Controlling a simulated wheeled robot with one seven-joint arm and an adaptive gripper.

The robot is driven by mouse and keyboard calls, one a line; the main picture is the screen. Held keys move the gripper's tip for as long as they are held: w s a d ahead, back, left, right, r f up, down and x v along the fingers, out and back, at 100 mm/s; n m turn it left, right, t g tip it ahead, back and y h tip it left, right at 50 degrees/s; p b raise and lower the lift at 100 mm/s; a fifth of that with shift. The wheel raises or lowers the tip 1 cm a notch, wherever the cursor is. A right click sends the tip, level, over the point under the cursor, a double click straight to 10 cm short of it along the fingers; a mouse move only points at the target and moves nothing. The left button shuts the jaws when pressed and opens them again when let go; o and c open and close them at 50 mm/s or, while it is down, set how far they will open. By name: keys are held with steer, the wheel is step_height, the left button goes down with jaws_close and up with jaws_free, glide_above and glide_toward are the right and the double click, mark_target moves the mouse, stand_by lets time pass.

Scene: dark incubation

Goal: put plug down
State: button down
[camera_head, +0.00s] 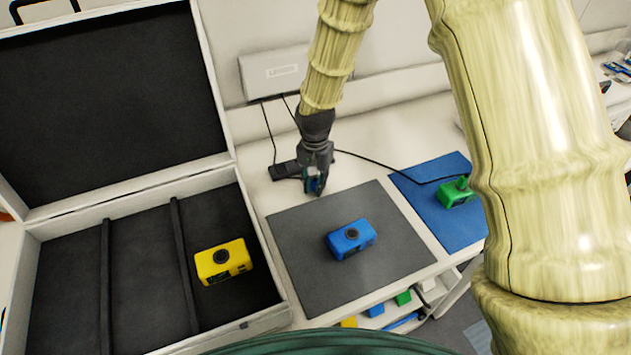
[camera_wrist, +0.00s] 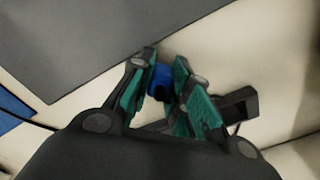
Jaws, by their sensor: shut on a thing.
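My gripper (camera_head: 314,190) is above the white table, just behind the dark grey mat (camera_head: 290,240). It is shut on a small blue plug (camera_wrist: 160,80), which shows between the teal finger pads in the wrist view. In the head view the plug is mostly hidden by the fingers. I cannot tell whether it touches the table. A blue box (camera_head: 350,240) with a dark round socket on top sits on the grey mat, in front and to the right of my gripper.
A black block (camera_head: 285,171) with cables lies by my gripper. A green box (camera_head: 456,193), with a cable running to it, sits on a blue mat (camera_head: 425,190). An open case (camera_head: 268,262) at left holds a yellow box (camera_head: 223,261). A white Lenovo box (camera_head: 275,72) is behind.

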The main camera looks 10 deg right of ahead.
steer(key=shift+f, duration=0.15)
steer(key=c, duration=1.3)
jaws_free()
steer(key=shift+c, duration=0.2)
steer(key=shift+r, duration=0.3)
steer(key=shift+r+b, duration=1.7)
steer(key=shift+r, duration=4.15)
